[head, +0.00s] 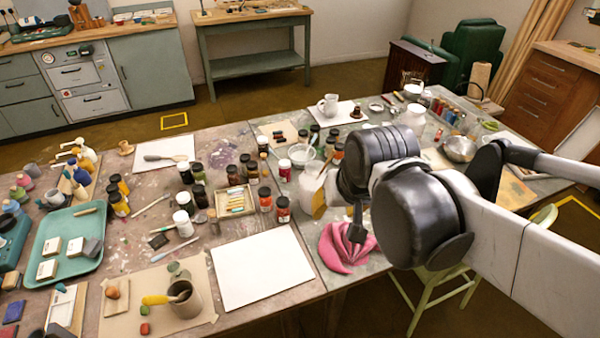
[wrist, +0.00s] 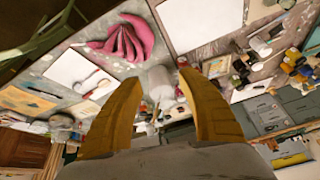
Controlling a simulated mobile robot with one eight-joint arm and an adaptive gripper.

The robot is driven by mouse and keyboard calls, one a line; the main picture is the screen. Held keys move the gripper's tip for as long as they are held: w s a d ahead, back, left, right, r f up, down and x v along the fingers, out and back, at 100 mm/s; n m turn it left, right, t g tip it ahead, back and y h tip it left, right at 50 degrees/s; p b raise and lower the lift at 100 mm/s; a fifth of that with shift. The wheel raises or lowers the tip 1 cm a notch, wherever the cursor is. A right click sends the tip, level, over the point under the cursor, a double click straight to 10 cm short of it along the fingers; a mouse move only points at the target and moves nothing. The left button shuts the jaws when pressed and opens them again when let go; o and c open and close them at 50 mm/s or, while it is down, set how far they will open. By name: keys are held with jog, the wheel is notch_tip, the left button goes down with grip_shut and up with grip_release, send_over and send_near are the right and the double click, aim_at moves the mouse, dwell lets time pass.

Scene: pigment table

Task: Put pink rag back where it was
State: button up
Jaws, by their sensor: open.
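The pink rag (head: 345,250) lies crumpled, in loose folds, near the front edge of the table, right of a large white sheet. In the wrist view the rag (wrist: 122,38) is at the upper left, beyond my fingertips and not between them. My gripper (head: 338,217) hangs by the rag in the head view, and its dark part hides some of the folds. In the wrist view my gripper (wrist: 160,80) is open, with its two ochre fingers apart. Nothing is held; a white container (wrist: 161,84) shows in the gap, beyond the fingers. I cannot tell the exact height above the rag.
The white sheet (head: 262,268) lies flat and bare. Several jars and bottles crowd the middle, near a small tray of coloured sticks (head: 235,202). A green tray (head: 66,245) is at the left. A pale green chair (head: 440,290) stands below the table's front edge.

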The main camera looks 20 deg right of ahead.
jog(key=shift+s+a+r+n+t, duration=0.3)
jog(key=shift+s+a+n+t, duration=0.25)
jog(key=shift+s+a, duration=0.25)
jog(key=shift+s+a+r+n+t, duration=0.3)
jog(key=shift+s+a+n+t, duration=0.15)
jog(key=shift+s+a+n, duration=0.3)
